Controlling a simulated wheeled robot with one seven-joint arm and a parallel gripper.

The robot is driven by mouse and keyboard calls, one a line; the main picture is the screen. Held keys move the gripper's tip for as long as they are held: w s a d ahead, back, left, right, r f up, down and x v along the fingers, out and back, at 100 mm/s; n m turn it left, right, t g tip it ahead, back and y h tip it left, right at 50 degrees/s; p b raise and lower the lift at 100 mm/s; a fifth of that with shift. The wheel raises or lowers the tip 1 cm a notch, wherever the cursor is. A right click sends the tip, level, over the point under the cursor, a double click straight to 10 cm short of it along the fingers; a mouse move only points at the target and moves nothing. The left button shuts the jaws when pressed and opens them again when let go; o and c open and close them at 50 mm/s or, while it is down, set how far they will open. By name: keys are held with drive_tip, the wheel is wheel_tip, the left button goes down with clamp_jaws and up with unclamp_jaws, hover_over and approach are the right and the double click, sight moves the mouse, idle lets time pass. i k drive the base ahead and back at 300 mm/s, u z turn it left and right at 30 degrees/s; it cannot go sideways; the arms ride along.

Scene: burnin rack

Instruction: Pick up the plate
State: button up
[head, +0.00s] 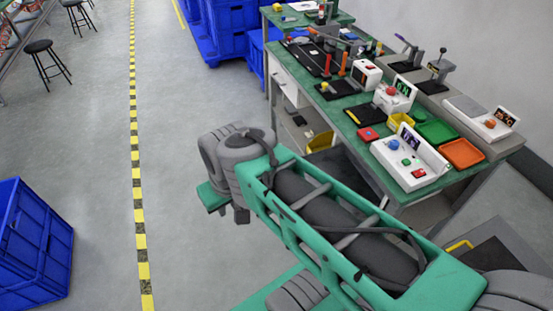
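I cannot tell which thing is the plate. On the green-topped workbench (352,130) at the right, a flat orange tray (462,153) lies near the right edge, with a flat green tray (437,132) just behind it. My green and grey arm fills the lower middle of the head view, in front of the bench. My gripper does not show, and nothing held can be seen.
White control boxes (410,160) with buttons, black pads (365,115) and lever fixtures (440,68) crowd the bench. Blue crates (230,30) are stacked behind it. A blue crate (35,245) stands at lower left. A stool (40,47) stands upper left. The grey floor between is clear.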

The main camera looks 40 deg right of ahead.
sight(368, 135)
drive_tip(key=z, duration=0.25)
drive_tip(key=k, duration=0.4)
drive_tip(key=z, duration=0.7)
drive_tip(key=i, duration=0.5)
drive_tip(key=z, duration=0.75)
drive_tip(key=k, duration=0.35)
drive_tip(key=u, duration=0.65)
drive_tip(key=i, duration=0.45)
drive_tip(key=u, duration=0.6)
drive_tip(key=i, duration=1.05)
drive_tip(key=u, duration=0.2)
